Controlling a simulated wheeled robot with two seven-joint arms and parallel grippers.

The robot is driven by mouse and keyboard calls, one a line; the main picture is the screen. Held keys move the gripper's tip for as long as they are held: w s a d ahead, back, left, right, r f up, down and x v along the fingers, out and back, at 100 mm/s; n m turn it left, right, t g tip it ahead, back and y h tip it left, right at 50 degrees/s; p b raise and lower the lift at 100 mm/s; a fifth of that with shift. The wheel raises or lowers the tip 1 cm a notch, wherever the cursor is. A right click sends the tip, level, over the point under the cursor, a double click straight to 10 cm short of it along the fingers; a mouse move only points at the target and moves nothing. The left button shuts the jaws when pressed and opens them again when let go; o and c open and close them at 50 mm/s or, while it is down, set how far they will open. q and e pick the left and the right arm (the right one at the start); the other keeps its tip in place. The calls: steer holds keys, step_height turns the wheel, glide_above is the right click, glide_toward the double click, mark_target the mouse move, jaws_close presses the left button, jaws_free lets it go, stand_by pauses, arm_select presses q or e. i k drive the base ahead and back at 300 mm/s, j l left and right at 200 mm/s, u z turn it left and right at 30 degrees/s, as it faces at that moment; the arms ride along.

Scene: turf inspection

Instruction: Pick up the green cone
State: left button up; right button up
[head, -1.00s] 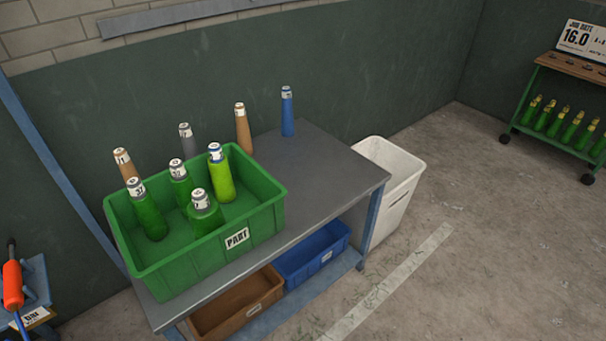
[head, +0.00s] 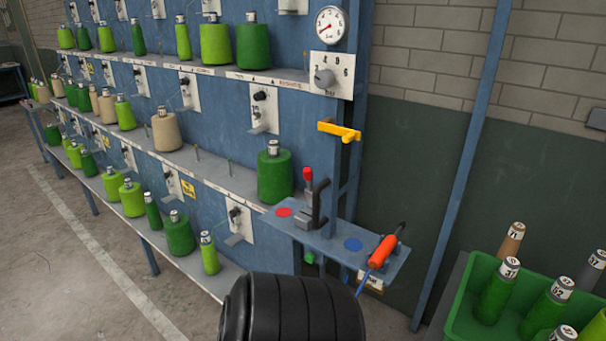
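Many green cones with white-labelled tops stand on the shelves of a blue rack. A large dark green cone (head: 275,178) is at the right end of the middle shelf. A dark green cone (head: 253,44) and a lighter green cone (head: 215,43) stand on the top shelf. A green crate (head: 459,309) at the lower right holds several slim green cones, including one labelled 37 (head: 495,294) and one labelled 52 (head: 546,309). The right side of the crate is cut off. Neither of my grippers is in view; a black ribbed part of my arm shows at the bottom.
A small blue shelf (head: 323,243) juts from the rack's right end, with an orange-handled tool (head: 382,252) on it. A yellow bracket (head: 340,131) sticks out above. A tan cone (head: 166,132) stands among the green ones. The floor (head: 60,270) at left is clear.

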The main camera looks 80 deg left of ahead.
mark_target(275, 173)
steer(key=u, duration=2.85)
steer(key=i+j, duration=0.3)
steer(key=i, duration=0.15)
